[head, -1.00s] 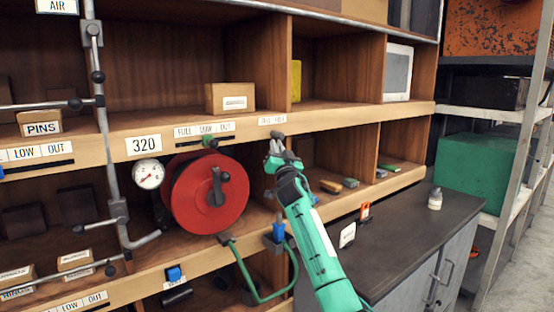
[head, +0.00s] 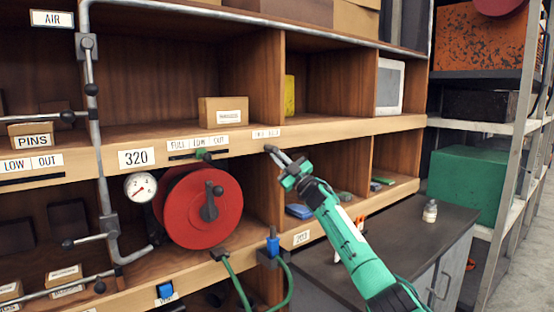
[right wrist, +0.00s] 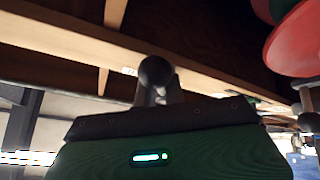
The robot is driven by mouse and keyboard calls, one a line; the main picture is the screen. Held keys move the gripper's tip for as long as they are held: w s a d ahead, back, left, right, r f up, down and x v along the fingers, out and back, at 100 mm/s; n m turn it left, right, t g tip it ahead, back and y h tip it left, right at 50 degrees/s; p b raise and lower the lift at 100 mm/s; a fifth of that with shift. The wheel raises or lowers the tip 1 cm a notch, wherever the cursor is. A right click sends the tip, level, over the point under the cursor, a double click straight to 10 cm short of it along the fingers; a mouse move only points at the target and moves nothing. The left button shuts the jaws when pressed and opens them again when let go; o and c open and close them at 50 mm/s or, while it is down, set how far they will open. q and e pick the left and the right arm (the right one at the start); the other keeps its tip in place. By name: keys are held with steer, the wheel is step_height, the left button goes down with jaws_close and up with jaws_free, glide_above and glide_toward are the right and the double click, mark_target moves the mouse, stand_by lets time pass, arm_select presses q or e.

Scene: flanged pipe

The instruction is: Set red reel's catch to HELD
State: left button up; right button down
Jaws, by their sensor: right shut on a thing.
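The red reel (head: 203,207) with its grey crank (head: 210,202) sits in the lower shelf bay. Right of it, a small dark round-ended catch handle (head: 269,148) stands out from the wooden shelf edge, under a small white label (head: 266,133) too blurred to read surely. My right gripper (head: 282,161) is shut on this handle, reaching it from the lower right. In the right wrist view the dark ball end (right wrist: 155,71) shows between the fingertips, and part of the red reel (right wrist: 295,42) is at top right. I cannot tell the catch's setting. My left gripper is out of view.
A pressure gauge (head: 140,187) and grey pipe (head: 98,130) stand left of the reel. A green hose (head: 236,282) and blue fitting (head: 273,246) are below right. A cardboard box (head: 223,111) sits above. The dark counter (head: 400,235) lies right, under my right arm.

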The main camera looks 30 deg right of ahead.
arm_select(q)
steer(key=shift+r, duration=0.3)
arm_select(e)
steer(key=shift+d+r+n+g+y, duration=0.15)
steer(key=shift+n+g+y, duration=0.35)
steer(key=shift+n, duration=0.35)
steer(key=shift+d+r+n+g+y, duration=0.15)
steer(key=shift+n+g+y, duration=0.15)
steer(key=shift+n+y, duration=0.45)
arm_select(q)
steer(key=shift+p, duration=0.3)
arm_select(e)
steer(key=shift+n, duration=0.3)
steer(key=c, duration=1.5)
jaws_free()
